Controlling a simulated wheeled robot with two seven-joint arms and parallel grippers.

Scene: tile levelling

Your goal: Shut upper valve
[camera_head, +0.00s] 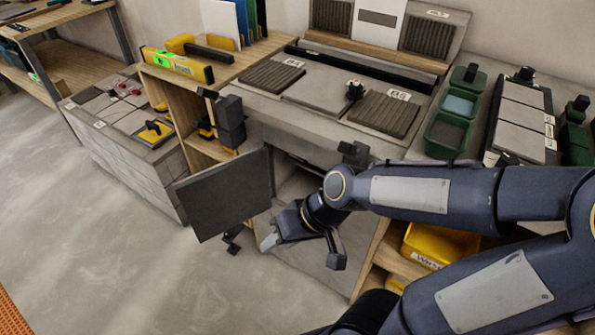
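I see no part labelled as a valve. A dark flat panel (225,195), like a hinged door, stands swung out at the left of the bench's front opening (297,183). A lighter panel (315,268) lies below the opening, with a dark handle-like piece (335,250) in front of it. My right arm comes in from the right across the bench front. My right gripper (270,241) points down and left, just right of the dark panel's lower edge. Contact cannot be judged, and its finger gap is unclear. My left gripper is out of view.
The bench top holds grey tiles (318,88), ribbed tiles (381,113) and green tubs (447,134). A yellow level (177,65) lies on the wooden shelf at left. A yellow bin (440,243) sits below my forearm. Bare floor (110,255) is free at lower left.

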